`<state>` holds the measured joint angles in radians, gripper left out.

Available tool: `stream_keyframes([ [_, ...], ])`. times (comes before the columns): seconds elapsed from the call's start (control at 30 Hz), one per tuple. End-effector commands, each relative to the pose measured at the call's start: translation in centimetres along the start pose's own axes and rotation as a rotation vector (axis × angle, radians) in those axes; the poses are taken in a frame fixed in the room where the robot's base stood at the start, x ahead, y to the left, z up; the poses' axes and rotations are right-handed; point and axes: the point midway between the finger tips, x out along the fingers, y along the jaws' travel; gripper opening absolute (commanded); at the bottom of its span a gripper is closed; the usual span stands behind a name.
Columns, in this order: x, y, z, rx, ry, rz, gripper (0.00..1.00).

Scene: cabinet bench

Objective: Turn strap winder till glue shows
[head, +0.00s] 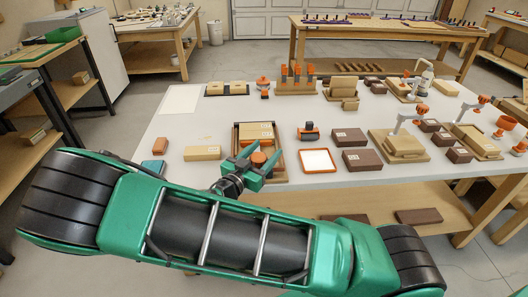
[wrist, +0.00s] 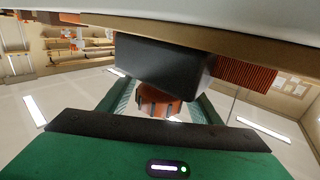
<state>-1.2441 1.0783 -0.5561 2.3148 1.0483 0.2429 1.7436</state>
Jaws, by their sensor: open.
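An orange round knob (head: 259,158) is on the front of a wooden fixture with a cardboard box (head: 257,132) strapped in it, near the bench's front edge. I take it as the strap winder. My green gripper (head: 256,162) is open, with one finger on each side of the knob. In the wrist view, the ribbed orange knob (wrist: 160,102) shows between the fingers, below a dark block (wrist: 160,65). I cannot tell whether the fingers touch it. No glue can be made out.
A white panel in an orange frame (head: 317,160) lies just right of my gripper. Dark boxes (head: 362,160) and clamp fixtures (head: 399,145) fill the right side.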

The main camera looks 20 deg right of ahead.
Motion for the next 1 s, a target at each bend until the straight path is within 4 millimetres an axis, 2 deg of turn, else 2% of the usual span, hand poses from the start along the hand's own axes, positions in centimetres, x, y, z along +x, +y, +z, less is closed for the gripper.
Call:
stream_keyframes([
  [0.3,0.31,0.01,0.02,0.0,0.0,0.0,0.58],
  [0.33,0.31,0.01,0.03,0.0,0.0,0.0,0.56],
  [0.5,0.3,-0.01,0.03,0.0,0.0,0.0,0.17],
  [0.77,0.37,0.0,0.02,0.004,0.001,0.041,0.17],
  [1.0,0.39,0.7,0.06,0.005,0.0,0.235,0.17],
])
